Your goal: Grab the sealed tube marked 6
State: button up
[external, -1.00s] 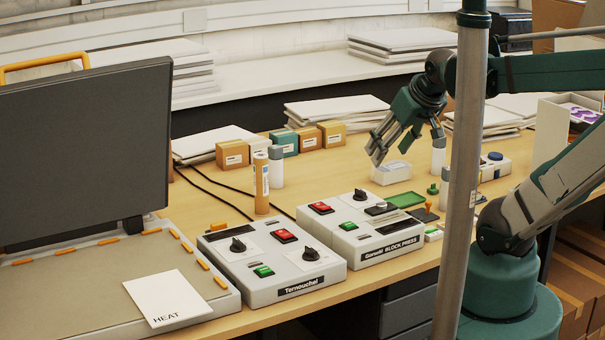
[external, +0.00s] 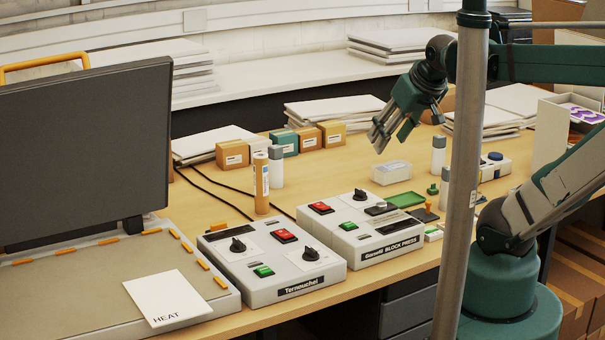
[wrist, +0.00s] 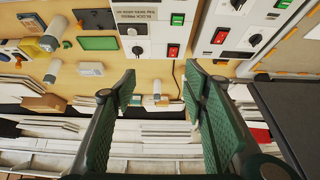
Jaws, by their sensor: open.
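A tan tube with a white label (external: 262,184) stands upright behind the left control box in the external view. A white bottle with a grey cap (external: 276,166) stands just behind it. No number 6 is readable on any tube or bottle. Two more grey-capped white bottles stand to the right; one is in clear view (external: 438,155) and one (external: 445,188) is partly behind a pole. My gripper (external: 388,138) is open and empty above the table, right of the tan tube. In the wrist view my gripper (wrist: 160,82) has its fingers wide apart, with a pale cylinder (wrist: 157,88) seen beyond them.
Two control boxes, one on the left (external: 272,259) and one on the right (external: 361,228), stand at the table's front. Small cartons (external: 232,154) stand at the back. A grey pole (external: 462,170) crosses the view.

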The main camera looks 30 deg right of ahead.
jog(key=w+a+r+m+g+p, duration=0.1)
jog(key=w+a+r+m+g, duration=0.2)
jog(key=w+r, duration=0.75)
jog(key=m+g+p, duration=0.3)
jog(key=m+g, duration=0.1)
jog(key=m, duration=0.7)
send_over(261, 155)
notch_tip(261, 155, down, 9)
notch_tip(261, 155, down, 18)
jog(key=shift+w+f, duration=0.1)
jog(key=shift+f, duration=1.25)
